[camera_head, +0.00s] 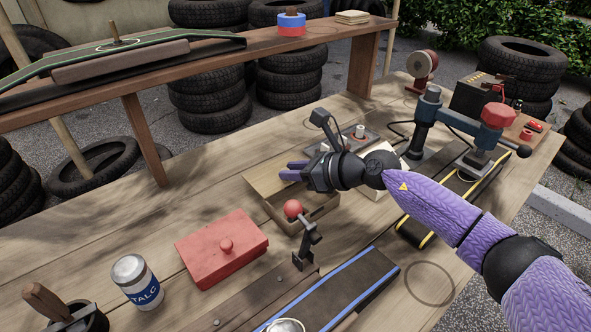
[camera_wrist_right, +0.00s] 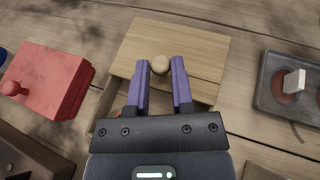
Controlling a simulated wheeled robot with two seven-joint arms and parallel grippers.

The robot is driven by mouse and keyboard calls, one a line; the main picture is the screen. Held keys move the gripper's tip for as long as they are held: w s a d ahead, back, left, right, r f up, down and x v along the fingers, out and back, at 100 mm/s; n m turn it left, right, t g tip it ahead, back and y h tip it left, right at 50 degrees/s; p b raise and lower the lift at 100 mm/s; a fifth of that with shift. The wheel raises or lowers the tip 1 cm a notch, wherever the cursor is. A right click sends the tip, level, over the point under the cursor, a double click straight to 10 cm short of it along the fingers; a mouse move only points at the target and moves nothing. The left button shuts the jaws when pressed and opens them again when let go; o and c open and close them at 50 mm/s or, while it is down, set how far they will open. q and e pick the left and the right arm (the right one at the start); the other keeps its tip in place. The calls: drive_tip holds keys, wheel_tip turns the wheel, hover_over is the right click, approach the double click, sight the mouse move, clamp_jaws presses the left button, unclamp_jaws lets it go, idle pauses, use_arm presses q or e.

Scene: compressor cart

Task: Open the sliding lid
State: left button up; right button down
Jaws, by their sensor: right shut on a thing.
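The pale wooden sliding lid (camera_head: 262,182) sits partly off its wooden box (camera_head: 293,222), slid toward the back left. The box's near part shows open. In the right wrist view the lid (camera_wrist_right: 200,52) has a round wooden knob (camera_wrist_right: 159,65). My right gripper (camera_head: 288,171) is over the lid, its purple fingers on either side of the knob and shut on it. The knob is hidden in the head view. In the wrist view the box's open part (camera_wrist_right: 98,122) is mostly behind the gripper. My left gripper is not in view.
A red box (camera_head: 205,258) with a knobbed lid stands left of the wooden box. A red-ball lever (camera_head: 293,209) rises close in front. A grey switch tray (camera_head: 345,140) lies behind. A talc can (camera_head: 135,281) stands at the left. Bare table lies left of the lid.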

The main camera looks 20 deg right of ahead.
drive_tip(key=shift+s, duration=0.1)
drive_tip(key=c, duration=0.5)
unclamp_jaws()
drive_tip(key=shift+s+d+r, duration=0.15)
drive_tip(key=shift+d, duration=0.05)
use_arm(q)
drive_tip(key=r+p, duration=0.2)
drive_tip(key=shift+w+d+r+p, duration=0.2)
drive_tip(key=shift+p, duration=0.1)
use_arm(e)
drive_tip(key=v, duration=0.9)
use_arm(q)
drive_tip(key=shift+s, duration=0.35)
use_arm(e)
drive_tip(key=shift+s+d+r, duration=0.1)
drive_tip(key=shift+s, duration=0.05)
